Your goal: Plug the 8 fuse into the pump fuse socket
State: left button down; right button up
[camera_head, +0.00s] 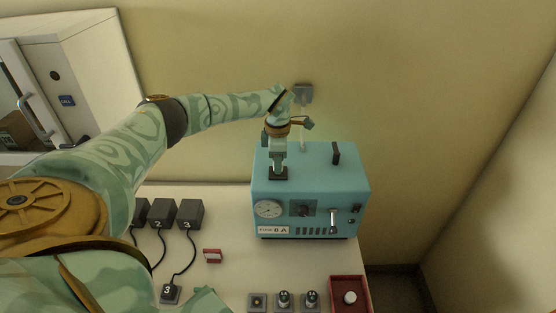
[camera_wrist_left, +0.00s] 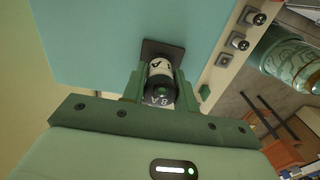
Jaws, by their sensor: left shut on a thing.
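The blue pump (camera_head: 310,185) stands on the table by the wall, with a gauge, a lever and a label ending in "8 A" on its front. Its fuse socket is a dark square plate (camera_head: 278,174) on the top, at the left; it also shows in the left wrist view (camera_wrist_left: 165,50). My left gripper (camera_head: 278,164) points down over the plate, shut on the 8 fuse (camera_wrist_left: 160,82), a light cylinder with a dark end marked "8 A". The fuse is lined up with the plate at its far end. Whether it is fully seated is hidden.
Dark numbered boxes (camera_head: 163,213) with cables stand left of the pump. A small red object (camera_head: 212,256) lies in front of them. Several small square holders (camera_head: 257,302) line the front, beside a red tray (camera_head: 364,284) with a white round piece (camera_head: 349,297).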

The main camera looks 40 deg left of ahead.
pick_arm(q)
jog(key=shift+p, duration=0.35)
dwell(0.4)
jog(key=shift+f+b, duration=0.3)
jog(key=shift+f, duration=0.2)
dwell(0.3)
jog(key=c, duration=1)
grip_release()
notch_tip(320, 180, up, 16)
jog(key=shift+r, duration=0.2)
